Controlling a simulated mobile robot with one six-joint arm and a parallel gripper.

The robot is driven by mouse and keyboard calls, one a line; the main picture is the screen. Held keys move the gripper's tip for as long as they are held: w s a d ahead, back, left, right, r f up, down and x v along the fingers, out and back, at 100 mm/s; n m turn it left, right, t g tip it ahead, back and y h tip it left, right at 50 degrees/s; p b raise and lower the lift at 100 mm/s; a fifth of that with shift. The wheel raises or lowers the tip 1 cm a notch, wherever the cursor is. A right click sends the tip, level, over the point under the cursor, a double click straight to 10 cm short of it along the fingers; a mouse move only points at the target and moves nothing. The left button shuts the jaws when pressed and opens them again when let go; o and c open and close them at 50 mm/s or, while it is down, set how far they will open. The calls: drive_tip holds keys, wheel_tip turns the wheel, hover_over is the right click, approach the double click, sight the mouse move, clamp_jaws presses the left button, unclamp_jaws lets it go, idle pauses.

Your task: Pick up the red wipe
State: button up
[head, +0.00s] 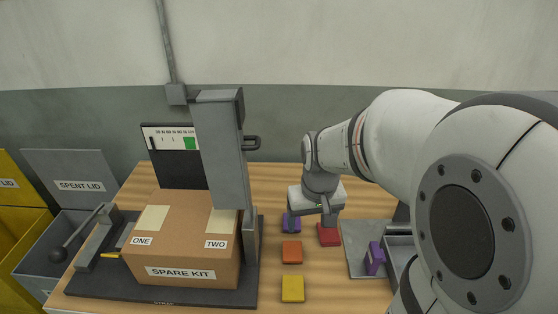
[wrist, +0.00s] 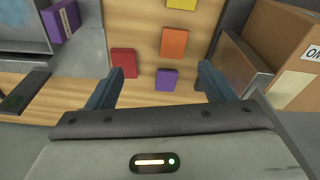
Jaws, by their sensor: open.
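The red wipe (head: 328,236) is a small flat red block on the wooden table, just below and right of my gripper (head: 316,219) in the head view. In the wrist view the red wipe (wrist: 124,62) lies flat beyond the tip of the left finger, apart from it or nearly touching; I cannot tell which. My gripper (wrist: 160,85) is open and empty, pointing down over the table. A purple block (wrist: 166,80) lies between the two fingers in the picture, lower than they are. In the head view this purple block (head: 291,223) is partly hidden by my gripper.
An orange block (head: 292,252) and a yellow block (head: 292,289) lie in front. The SPARE KIT box (head: 190,290) and a grey upright post (head: 224,150) stand left.

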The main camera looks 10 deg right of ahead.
drive_tip(key=shift+o, duration=0.5)
drive_tip(key=w+d+f+m+g+p, duration=0.1)
drive_tip(key=w+d+f+p, duration=0.1)
drive_tip(key=w+d+f, duration=0.2)
drive_tip(key=w+d, duration=0.1)
drive_tip(key=w, duration=0.2)
drive_tip(key=shift+d+f, duration=0.3)
drive_tip(key=p, duration=0.2)
approach(328, 231)
drive_tip(key=shift+w+a+f+g, duration=0.15)
drive_tip(key=shift+a+f+g, duration=0.05)
drive_tip(key=shift+a+g, duration=0.1)
drive_tip(key=f, duration=0.5)
drive_tip(key=d+f+p, duration=0.1)
drive_tip(key=f, duration=0.2)
drive_tip(key=shift+w, duration=0.15)
drive_tip(key=shift+m, duration=0.3)
drive_tip(key=c, duration=1.1)
